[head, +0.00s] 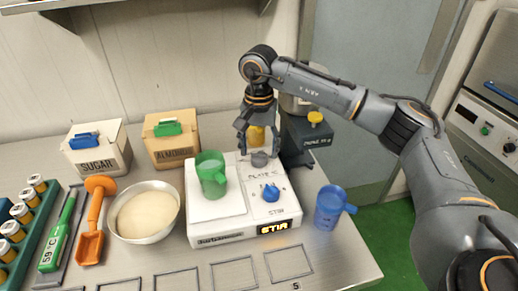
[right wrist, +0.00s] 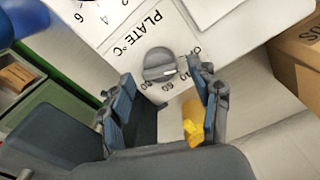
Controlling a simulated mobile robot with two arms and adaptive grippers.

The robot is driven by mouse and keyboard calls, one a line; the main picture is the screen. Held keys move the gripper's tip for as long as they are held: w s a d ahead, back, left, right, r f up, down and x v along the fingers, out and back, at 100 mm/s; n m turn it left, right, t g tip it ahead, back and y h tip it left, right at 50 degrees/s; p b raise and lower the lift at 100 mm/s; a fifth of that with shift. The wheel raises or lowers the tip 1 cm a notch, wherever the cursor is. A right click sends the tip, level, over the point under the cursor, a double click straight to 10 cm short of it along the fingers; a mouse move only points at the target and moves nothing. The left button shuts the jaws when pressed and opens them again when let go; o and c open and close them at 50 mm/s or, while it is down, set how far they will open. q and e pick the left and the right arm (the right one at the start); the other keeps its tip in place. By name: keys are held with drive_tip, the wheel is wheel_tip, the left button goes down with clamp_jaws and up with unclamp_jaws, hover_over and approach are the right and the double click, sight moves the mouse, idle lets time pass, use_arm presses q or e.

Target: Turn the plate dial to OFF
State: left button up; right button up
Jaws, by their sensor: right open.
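The plate dial is a grey round knob on the back of the white hotplate (head: 215,236). It shows in the head view (head: 260,159) and, larger, in the right wrist view (right wrist: 158,64). The wrist view shows "PLATE °C" and a partly hidden ring of labels around it. A pale mark sits on the knob's right side; the exact setting is hard to read. My right gripper (head: 257,147) points down just above the dial. Its fingers (right wrist: 165,82) are open, one on each side of the dial, apparently not touching it. My left gripper is out of view.
A green mug (head: 211,175) stands on the plate. A blue mug (head: 328,208) is to the right. A machine with a yellow knob (head: 315,118) stands close behind.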

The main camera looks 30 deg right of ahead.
sight(259, 153)
wheel_tip(259, 153, up, 12)
drive_tip(key=shift+f, duration=0.25)
idle(0.4)
